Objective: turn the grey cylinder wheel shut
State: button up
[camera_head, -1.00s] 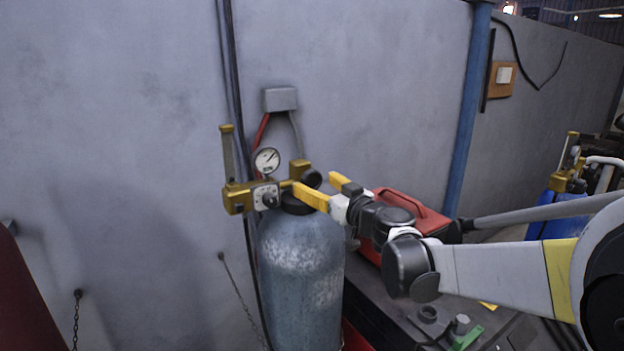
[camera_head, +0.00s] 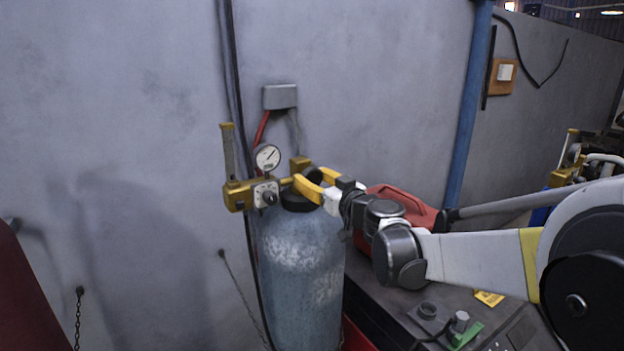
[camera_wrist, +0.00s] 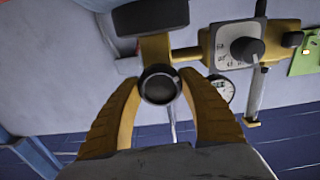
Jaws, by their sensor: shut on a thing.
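The grey cylinder (camera_head: 300,270) stands upright against the wall, with a brass valve and a black collar on top. Its dark round wheel (camera_head: 314,174) sits beside the brass valve block, partly hidden by my fingers. In the wrist view the wheel (camera_wrist: 160,88) shows end-on as a dark ring between the fingertips. My gripper (camera_head: 311,180) reaches in from the right, its yellow fingers shut on the wheel, one on each side. It also shows in the wrist view (camera_wrist: 160,83).
A pressure gauge (camera_head: 267,157) and a regulator with a black knob (camera_head: 268,198) are left of the wheel. A grey box (camera_head: 280,97) is on the wall above.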

jog(key=m+b, duration=0.2)
jog(key=m, duration=0.3)
jog(key=shift+m, duration=0.4)
jog(key=m+b, duration=0.1)
jog(key=m, duration=0.5)
jog(key=shift+b, duration=0.4)
jog(key=m+b, duration=0.1)
jog(key=m, duration=0.5)
jog(key=shift+m, duration=0.3)
jog(key=m, duration=0.5)
jog(key=shift+b, duration=0.3)
jog(key=shift+m, duration=0.3)
jog(key=o, duration=1.2)
